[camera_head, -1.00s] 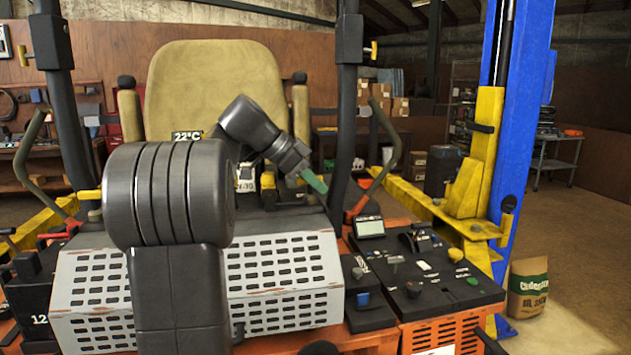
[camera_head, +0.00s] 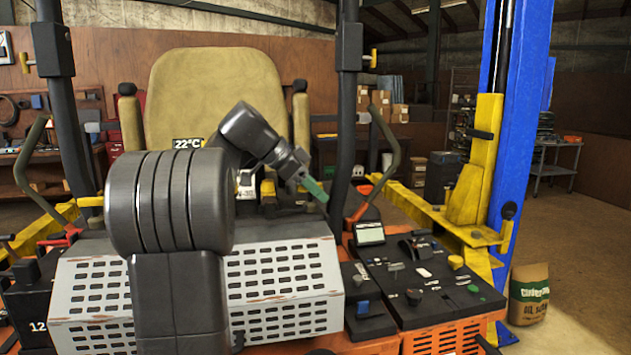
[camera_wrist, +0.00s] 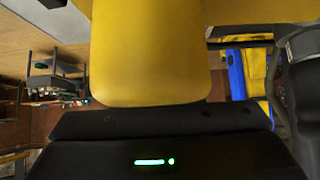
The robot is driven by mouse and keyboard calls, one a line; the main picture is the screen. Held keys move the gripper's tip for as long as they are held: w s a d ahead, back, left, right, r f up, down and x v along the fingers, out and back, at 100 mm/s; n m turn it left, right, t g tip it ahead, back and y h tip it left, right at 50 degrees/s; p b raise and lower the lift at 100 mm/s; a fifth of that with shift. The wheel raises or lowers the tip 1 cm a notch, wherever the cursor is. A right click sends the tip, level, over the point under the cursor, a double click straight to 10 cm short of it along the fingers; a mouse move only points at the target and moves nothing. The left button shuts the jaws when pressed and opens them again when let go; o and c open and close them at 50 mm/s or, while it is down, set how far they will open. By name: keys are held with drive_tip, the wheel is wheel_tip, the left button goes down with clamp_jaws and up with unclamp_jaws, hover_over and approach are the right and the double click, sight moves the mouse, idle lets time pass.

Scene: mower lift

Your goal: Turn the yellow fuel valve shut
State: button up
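My gripper (camera_head: 316,190), with green at its tip, is angled down and right above the perforated light-grey cover. I cannot tell whether it is open or shut; nothing is visibly held in it. A small yellow part (camera_head: 268,188) shows behind my arm, left of the gripper. A yellow knob (camera_head: 455,261) is on the black control console. I cannot tell for sure which is the fuel valve. In the wrist view a large yellow rounded shape (camera_wrist: 150,50) fills the upper middle, just beyond the black gripper housing; what it is I cannot tell.
The black console (camera_head: 425,300) with levers and knobs is at the lower right. A dark upright post (camera_head: 345,130) stands close right of the gripper. The tan seat (camera_head: 213,95) is behind my arm. A blue lift column (camera_head: 515,130) is at right, with open floor beyond.

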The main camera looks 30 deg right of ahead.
wheel_tip(320, 180, up, 10)
drive_tip(key=shift+f, duration=0.1)
idle(0.4)
idle(0.5)
wheel_tip(320, 180, down, 10)
idle(0.5)
idle(0.3)
